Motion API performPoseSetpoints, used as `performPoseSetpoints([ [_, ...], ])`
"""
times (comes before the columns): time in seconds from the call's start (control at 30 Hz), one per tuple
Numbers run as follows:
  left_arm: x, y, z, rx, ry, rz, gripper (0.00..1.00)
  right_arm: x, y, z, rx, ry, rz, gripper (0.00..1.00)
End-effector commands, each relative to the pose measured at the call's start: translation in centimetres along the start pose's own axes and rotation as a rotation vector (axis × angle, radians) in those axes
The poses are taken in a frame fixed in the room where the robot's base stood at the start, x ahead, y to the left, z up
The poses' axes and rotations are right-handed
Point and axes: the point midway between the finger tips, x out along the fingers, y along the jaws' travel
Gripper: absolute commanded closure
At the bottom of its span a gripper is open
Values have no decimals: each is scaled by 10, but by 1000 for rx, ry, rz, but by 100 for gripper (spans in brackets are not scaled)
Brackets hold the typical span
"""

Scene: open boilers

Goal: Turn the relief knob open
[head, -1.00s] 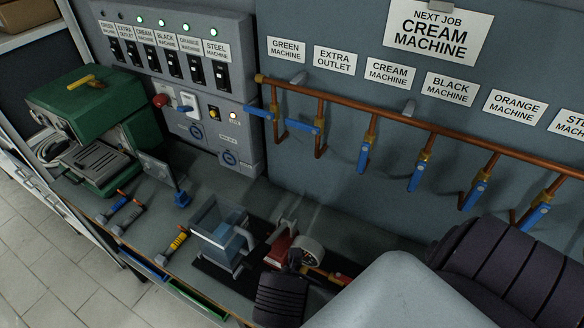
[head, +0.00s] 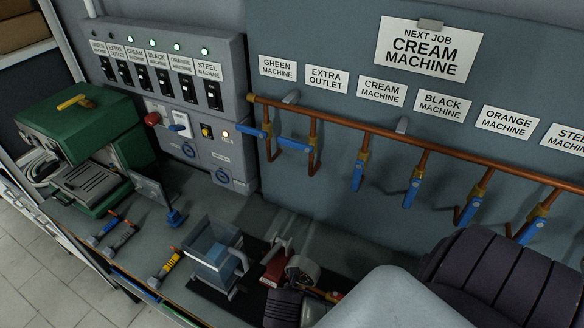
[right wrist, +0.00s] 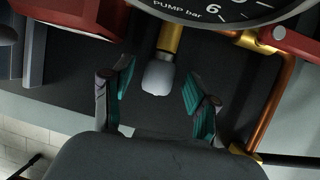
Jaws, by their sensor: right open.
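A pale grey knob on a brass stem (right wrist: 158,78) hangs below the round pump gauge (right wrist: 235,10) in the right wrist view; it appears to be the relief knob. My right gripper (right wrist: 158,92) is open, with its teal-padded fingers on either side of the knob. Clear gaps show between the knob and both fingers. In the head view the gauge (head: 301,269) sits beside a red body (head: 274,268), and my dark right gripper partly covers this area. The knob cannot be made out there. My left gripper is not in view.
A clear container (head: 215,253) stands left of the pump. A copper pipe (right wrist: 272,105) runs down right of the knob. Blue-handled valves line the copper pipe (head: 400,139) on the back panel. A green machine (head: 85,150) and loose tools (head: 123,236) lie left.

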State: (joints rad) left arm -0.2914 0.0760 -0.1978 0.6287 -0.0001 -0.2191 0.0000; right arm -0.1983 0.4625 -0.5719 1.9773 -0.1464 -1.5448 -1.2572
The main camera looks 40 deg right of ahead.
Motion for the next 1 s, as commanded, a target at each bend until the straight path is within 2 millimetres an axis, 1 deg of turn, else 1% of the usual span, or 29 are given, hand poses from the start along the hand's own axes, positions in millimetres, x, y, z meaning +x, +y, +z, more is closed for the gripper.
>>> performPoseSetpoints([
  [0.13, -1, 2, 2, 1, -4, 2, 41, 5, 0, 0, 0, 0, 1, 41],
  [0.33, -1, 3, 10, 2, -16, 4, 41, 5, 0, 0, 0, 0, 1, 41],
  [0.37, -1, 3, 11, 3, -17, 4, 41, 5, 0, 0, 0, 0, 1, 43],
  [0.4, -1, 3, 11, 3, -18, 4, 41, 5, 0, 0, 0, 0, 1, 50],
  [0.67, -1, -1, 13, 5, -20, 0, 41, 5, 0, 0, 0, 0, 1, 93],
  [0.7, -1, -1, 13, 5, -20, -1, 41, 5, 0, 0, 0, 0, 1, 100],
  [0.83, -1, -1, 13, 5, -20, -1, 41, 6, -2, 1, 8, -3, 21, 100],
  [1.0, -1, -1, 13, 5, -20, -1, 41, 6, -2, 1, 41, -3, 106, 100],
])
